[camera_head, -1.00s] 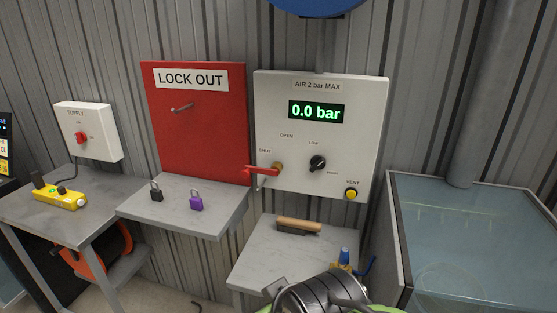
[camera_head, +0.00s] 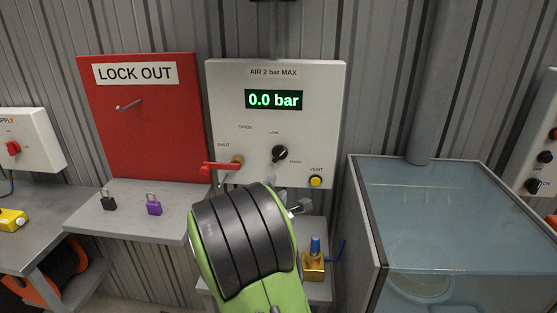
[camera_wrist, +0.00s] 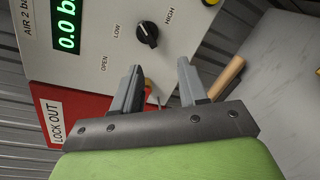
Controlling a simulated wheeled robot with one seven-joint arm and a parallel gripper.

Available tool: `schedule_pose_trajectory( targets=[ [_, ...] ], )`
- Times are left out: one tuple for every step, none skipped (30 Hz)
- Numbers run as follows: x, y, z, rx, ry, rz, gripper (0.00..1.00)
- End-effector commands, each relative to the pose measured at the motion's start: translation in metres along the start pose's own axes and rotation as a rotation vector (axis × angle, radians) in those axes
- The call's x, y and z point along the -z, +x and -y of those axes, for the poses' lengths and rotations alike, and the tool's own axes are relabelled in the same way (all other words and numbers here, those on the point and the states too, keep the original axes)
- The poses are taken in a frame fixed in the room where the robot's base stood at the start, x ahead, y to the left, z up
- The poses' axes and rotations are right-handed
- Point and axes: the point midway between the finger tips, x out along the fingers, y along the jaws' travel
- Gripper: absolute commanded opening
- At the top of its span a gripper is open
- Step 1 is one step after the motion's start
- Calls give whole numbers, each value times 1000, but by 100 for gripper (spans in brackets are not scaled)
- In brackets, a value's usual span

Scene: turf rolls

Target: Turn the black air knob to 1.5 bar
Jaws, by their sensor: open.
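The black air knob (camera_head: 280,153) is on the white air panel (camera_head: 325,120), between the LOW and HIGH marks. It also shows in the wrist view (camera_wrist: 147,34), beyond my fingertips. The display (camera_head: 273,100) reads 0.0 bar. The red valve handle (camera_head: 221,167) lies level, its free end toward SHUT. My gripper (camera_wrist: 160,80) is open and empty, its two grey fingers apart and short of the panel. In the head view my wrist and green arm link stand in front of the panel's lower edge and hide most of the gripper.
A red LOCK OUT board (camera_head: 150,140) is left of the panel, above a shelf with a black padlock (camera_head: 108,201) and a purple padlock (camera_head: 154,205). A yellow vent button (camera_head: 316,181) is at lower right. A glass-topped tank (camera_head: 440,210) stands to the right.

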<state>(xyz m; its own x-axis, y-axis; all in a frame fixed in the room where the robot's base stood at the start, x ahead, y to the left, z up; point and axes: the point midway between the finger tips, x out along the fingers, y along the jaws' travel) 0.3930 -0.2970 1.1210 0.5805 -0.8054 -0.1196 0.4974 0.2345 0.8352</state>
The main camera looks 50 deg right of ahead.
Motion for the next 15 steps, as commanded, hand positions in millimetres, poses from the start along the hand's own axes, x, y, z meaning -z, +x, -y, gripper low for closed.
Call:
schedule_pose_trajectory(
  targets=[
    [4,8,1,-43,-124,18,43],
    [5,12,0,-70,-186,26,43],
    [6,14,-2,-95,-249,35,43],
    [6,16,-4,-109,-280,39,43],
    [6,17,-5,-117,-301,43,43],
    [6,20,-6,-124,-313,46,43],
    [6,22,-7,-124,-315,46,43],
    [5,26,-8,-124,-315,46,43],
    [4,32,-10,-123,-311,47,43],
    [3,39,-11,-122,-312,48,43],
    [2,46,-11,-122,-310,48,43],
    [3,55,-13,-122,-309,48,43],
    [2,63,-14,-122,-308,48,43],
    [2,71,-15,-122,-309,47,43],
    [2,81,-17,-123,-308,47,43]
  ],
)
